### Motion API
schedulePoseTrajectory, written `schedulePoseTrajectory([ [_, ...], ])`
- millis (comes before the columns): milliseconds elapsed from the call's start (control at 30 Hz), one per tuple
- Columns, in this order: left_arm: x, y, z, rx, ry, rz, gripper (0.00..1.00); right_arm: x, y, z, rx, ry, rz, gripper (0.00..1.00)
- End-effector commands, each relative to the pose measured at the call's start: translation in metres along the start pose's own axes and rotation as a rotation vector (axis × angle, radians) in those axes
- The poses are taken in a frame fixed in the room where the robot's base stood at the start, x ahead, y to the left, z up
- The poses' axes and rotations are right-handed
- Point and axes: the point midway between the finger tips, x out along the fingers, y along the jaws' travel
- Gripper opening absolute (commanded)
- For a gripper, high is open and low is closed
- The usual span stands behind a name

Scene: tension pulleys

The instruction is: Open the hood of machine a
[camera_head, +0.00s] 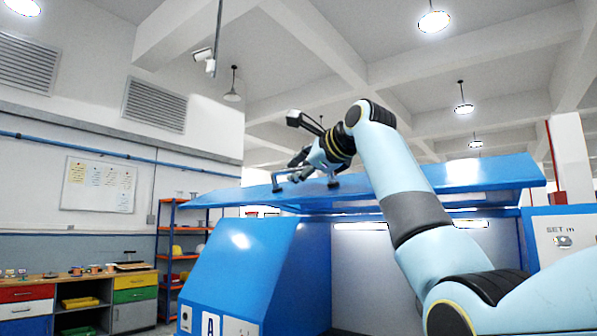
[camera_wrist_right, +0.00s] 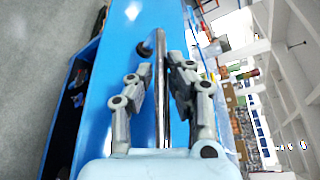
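The blue hood (camera_head: 440,188) of machine a is raised above the machine's blue body (camera_head: 235,262), which bears a letter A plate (camera_head: 210,324). The open interior shows beneath it. My right gripper (camera_head: 303,168) is at this handle, above the hood. In the right wrist view, the handle (camera_wrist_right: 160,85) runs between the fingers of my right gripper (camera_wrist_right: 158,78), which look closed in on it; exact contact is hard to see. The blue hood (camera_wrist_right: 115,75) fills the left-middle there. My left gripper is not in view.
A workbench with coloured drawers (camera_head: 135,296) and an orange-blue shelf (camera_head: 170,255) stand at the left. A white panel marked SET (camera_head: 562,240) is at the right, near my right arm. Open air lies above the hood.

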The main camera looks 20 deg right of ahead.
Motion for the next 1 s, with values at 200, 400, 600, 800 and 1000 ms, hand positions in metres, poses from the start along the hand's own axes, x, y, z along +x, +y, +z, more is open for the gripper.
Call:
schedulePoseTrajectory([
  [200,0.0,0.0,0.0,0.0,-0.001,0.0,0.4,0.0,0.0,0.0,0.001,0.0,0.0,0.36],
  [400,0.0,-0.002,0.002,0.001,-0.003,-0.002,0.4,0.0,0.0,0.0,0.001,0.0,0.001,0.36],
  [600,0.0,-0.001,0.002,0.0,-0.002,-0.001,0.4,-0.021,0.0,0.0,-0.001,0.0,-0.002,0.36],
  [800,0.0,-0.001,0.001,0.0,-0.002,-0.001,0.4,-0.067,-0.001,-0.001,-0.002,0.0,-0.005,0.36],
  [1000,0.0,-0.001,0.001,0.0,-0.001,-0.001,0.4,-0.104,-0.001,0.0,-0.002,-0.001,-0.004,0.36],
])
